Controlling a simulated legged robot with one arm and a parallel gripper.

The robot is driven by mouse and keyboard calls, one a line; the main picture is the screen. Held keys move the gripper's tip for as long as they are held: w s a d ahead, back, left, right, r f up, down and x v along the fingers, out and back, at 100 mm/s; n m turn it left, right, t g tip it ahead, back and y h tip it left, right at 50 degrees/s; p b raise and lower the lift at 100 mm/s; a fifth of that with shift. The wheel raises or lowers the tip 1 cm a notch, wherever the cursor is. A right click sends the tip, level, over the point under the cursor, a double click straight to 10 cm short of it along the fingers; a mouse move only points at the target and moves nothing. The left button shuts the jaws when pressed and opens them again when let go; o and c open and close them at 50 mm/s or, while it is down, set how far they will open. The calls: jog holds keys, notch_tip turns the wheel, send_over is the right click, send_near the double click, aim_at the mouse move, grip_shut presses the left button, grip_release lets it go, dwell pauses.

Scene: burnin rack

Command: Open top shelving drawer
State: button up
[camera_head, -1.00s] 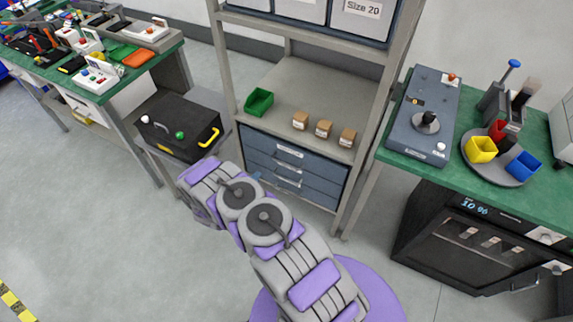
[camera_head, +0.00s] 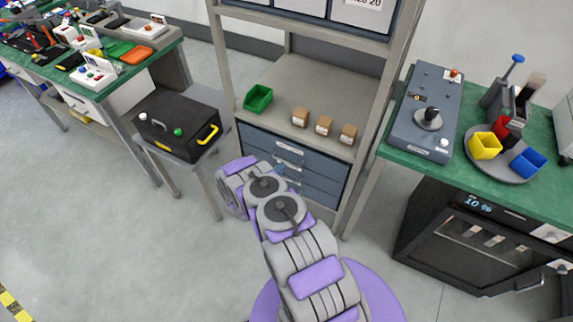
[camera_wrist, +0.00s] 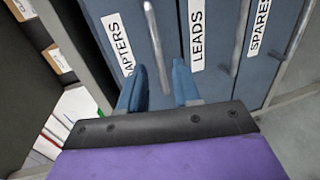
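The blue-grey drawer unit (camera_head: 325,180) sits in the lower part of the shelving, and its drawers look shut. The top drawer (camera_head: 326,166) carries a white label, partly hidden in the wrist view and ending in "APTERS". Its grey bar handle (camera_wrist: 156,45) runs lengthwise up the wrist view. My gripper (camera_wrist: 158,88) is open, with blue fingertips either side of the handle's lower end in that view. I cannot tell whether they touch it. In the head view the blue fingertip (camera_head: 279,169) shows at the drawer front, partly hidden by my arm.
Drawers labelled LEADS (camera_wrist: 197,35) and SPARES (camera_wrist: 262,25) are beside the top drawer in the wrist view. A green bin (camera_head: 258,98) and small brown boxes (camera_head: 324,125) stand on the shelf above. A black case (camera_head: 180,125) stands left; a green workbench (camera_head: 470,185) is right.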

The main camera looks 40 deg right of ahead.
aim_at(287, 162)
jog(key=b+x, duration=0.1)
jog(key=x, duration=0.5)
jog(key=shift+w+d, duration=0.15)
jog(key=shift+d, duration=0.15)
jog(key=shift+c, duration=0.3)
grip_shut()
